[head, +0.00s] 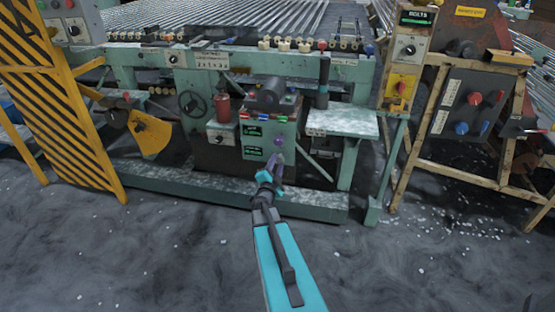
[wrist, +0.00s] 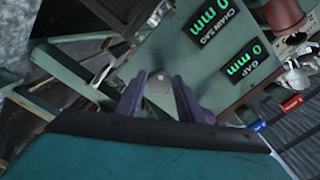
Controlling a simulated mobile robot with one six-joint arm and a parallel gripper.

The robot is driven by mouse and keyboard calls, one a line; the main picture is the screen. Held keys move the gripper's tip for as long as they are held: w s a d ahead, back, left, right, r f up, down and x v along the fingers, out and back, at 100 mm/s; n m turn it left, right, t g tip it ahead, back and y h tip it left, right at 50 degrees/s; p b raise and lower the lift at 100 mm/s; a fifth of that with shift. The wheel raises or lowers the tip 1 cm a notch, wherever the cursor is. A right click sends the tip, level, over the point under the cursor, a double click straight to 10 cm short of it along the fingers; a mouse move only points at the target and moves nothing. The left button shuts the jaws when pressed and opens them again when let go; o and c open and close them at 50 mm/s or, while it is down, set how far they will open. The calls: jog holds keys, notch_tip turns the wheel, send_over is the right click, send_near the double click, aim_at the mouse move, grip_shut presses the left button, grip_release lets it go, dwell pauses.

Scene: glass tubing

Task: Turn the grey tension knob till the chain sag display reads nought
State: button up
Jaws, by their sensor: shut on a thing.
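The grey tension knob (wrist: 158,84) shows as a pale round end between my gripper's two purple fingers in the wrist view. My gripper (head: 277,160) is shut on it at the front of the green control box (head: 230,143); in the head view the fingers mostly hide the knob. The chain sag display (wrist: 205,28) reads 0 mm in green digits in the wrist view. Beside it the gap display (wrist: 243,62) also reads 0 mm. In the head view two small green displays sit on the box, too small to read.
Coloured switches (head: 267,117) line the box top, with a red cylinder (head: 223,105) to its left. A pale side shelf (head: 343,122) juts out on the right. A yellow striped guard (head: 60,110) stands left. The grey floor (head: 150,240) in front is open.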

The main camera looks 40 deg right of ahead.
jog(key=n+p, duration=0.1)
jog(key=n, duration=0.1)
jog(key=n+p, duration=0.2)
jog(key=shift+w+a+n, duration=0.15)
jog(key=shift+a+n, duration=0.05)
jog(key=shift+n, duration=0.2)
jog(key=shift+f+n+p, duration=0.15)
jog(key=shift+n+p, duration=0.75)
jog(key=shift+n, duration=0.4)
jog(key=o, duration=0.9)
jog(key=shift+o, duration=0.5)
jog(key=shift+d, duration=0.15)
jog(key=shift+s, duration=0.2)
